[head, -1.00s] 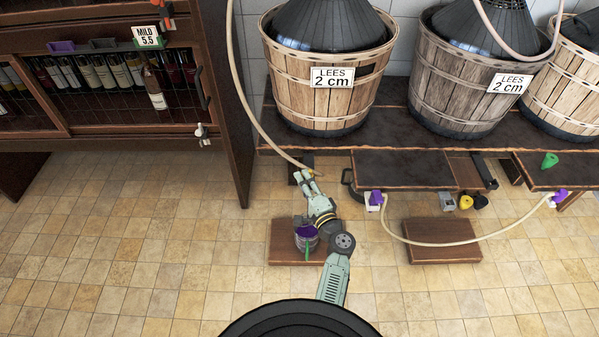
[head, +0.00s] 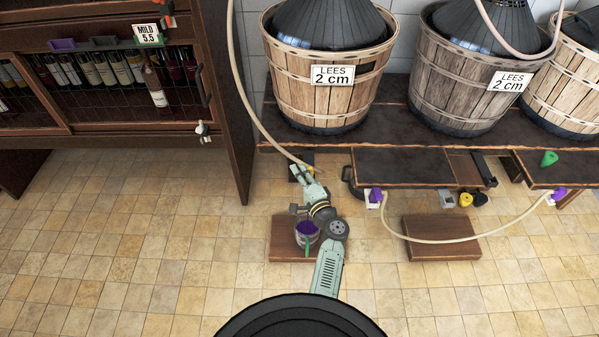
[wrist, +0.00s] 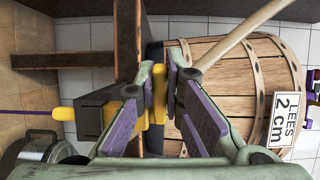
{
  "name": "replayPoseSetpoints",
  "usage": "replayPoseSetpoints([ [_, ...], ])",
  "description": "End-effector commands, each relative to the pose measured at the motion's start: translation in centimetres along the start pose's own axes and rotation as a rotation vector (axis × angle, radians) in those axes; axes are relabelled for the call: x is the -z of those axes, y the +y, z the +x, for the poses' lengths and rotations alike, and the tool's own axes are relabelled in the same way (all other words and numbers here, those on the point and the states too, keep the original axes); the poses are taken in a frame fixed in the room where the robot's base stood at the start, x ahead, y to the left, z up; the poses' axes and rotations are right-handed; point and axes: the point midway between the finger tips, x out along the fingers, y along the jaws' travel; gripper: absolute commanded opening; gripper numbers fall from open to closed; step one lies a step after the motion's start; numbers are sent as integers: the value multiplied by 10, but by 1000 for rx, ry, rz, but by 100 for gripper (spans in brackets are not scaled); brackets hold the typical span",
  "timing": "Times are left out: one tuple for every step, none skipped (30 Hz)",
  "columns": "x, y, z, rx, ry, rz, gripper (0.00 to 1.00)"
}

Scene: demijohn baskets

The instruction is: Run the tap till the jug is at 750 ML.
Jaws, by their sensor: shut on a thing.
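My gripper (head: 304,177) is at the front edge of the low bench; in the wrist view its jaws (wrist: 158,92) are shut on the yellow handle of the tap (wrist: 90,113). The tap has a dark body and a yellow spout. A thin purple stream (wrist: 22,112) runs from the spout. The jug (head: 307,238) stands upright on a low wooden board (head: 283,250), with purple inside and a green strip on its side. Its grey rim (wrist: 38,137) shows at the wrist view's lower left. I cannot read its level marks.
Wicker-style wooden baskets (head: 322,98) with dark demijohns and "LEES 2 cm" signs stand on the bench (head: 390,140). A pale hose (head: 240,85) hangs down to the tap. A bottle cabinet (head: 120,120) stands left. A second board (head: 440,240) lies right. The tiled floor at left is clear.

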Motion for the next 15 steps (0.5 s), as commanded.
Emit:
replayPoseSetpoints([
  [0,0,0,0,0,0,0],
  [0,0,0,0,0,0,0],
  [0,0,0,0,0,0,0],
  [0,0,0,0,0,0,0],
  [0,0,0,0,0,0,0],
  [0,0,0,0,0,0,0],
  [0,0,0,0,0,0,0],
  [0,0,0,0,0,0,0],
  [0,0,0,0,0,0,0],
  [0,0,0,0,0,0,0],
  [0,0,0,0,0,0,0],
  [0,0,0,0,2,0,0],
  [0,1,0,-1,5,0,0],
  [0,2,0,-1,12,0,0],
  [-1,3,1,-2,25,-1,0],
])
